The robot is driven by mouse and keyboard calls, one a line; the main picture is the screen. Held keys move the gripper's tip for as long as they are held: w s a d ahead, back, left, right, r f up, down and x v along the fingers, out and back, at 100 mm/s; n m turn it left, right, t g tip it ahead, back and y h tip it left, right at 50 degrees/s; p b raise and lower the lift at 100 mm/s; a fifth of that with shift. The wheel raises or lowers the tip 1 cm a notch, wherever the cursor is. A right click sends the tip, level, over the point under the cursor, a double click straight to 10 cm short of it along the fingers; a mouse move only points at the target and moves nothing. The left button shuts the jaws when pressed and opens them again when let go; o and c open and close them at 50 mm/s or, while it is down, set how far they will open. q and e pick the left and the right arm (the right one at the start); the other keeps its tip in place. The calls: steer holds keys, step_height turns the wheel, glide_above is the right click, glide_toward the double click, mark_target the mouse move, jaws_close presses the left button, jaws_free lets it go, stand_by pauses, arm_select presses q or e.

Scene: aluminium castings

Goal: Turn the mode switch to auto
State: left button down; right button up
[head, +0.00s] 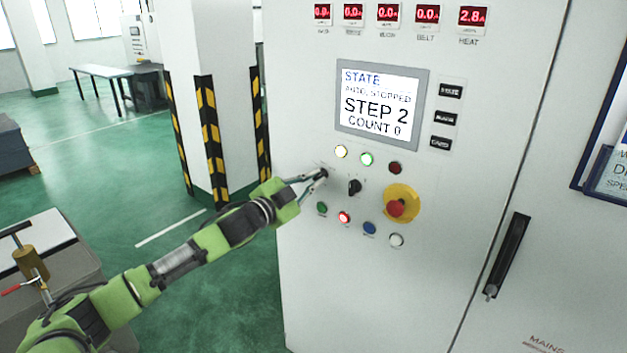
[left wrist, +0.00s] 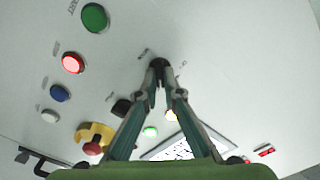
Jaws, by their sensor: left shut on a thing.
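A white control cabinet (head: 300,262) carries two black rotary switches side by side. My left gripper (head: 317,177) is shut on the left one, a small black knob (head: 324,173). In the left wrist view the fingertips (left wrist: 157,76) close around this knob (left wrist: 158,62), hiding part of it; its pointing direction cannot be told. The other black switch (head: 354,187) is free, just to the right; it also shows in the left wrist view (left wrist: 122,107). Switch labels are too small to read. The display (head: 380,105) appears to read auto, stopped, step 2, count 0. My right gripper is not in view.
Lit yellow (head: 341,151) and green (head: 366,159) lamps sit above the switches. A red emergency stop (head: 396,208) on a yellow plate is to the right. Green (head: 322,207), lit red (head: 344,217), blue (head: 369,228) and white (head: 396,240) buttons lie below. A striped pillar (head: 215,130) stands behind my arm.

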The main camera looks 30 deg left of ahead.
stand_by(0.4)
arm_select(q)
steer(key=c, duration=2.2)
jaws_free()
steer(key=shift+s, duration=0.1)
steer(key=shift+s+f, duration=0.1)
steer(key=shift+s, duration=0.5)
steer(key=shift+s+a, duration=0.2)
steer(key=shift+s, duration=2.5)
steer(key=shift+s+a, duration=0.2)
steer(key=shift+s, duration=2.45)
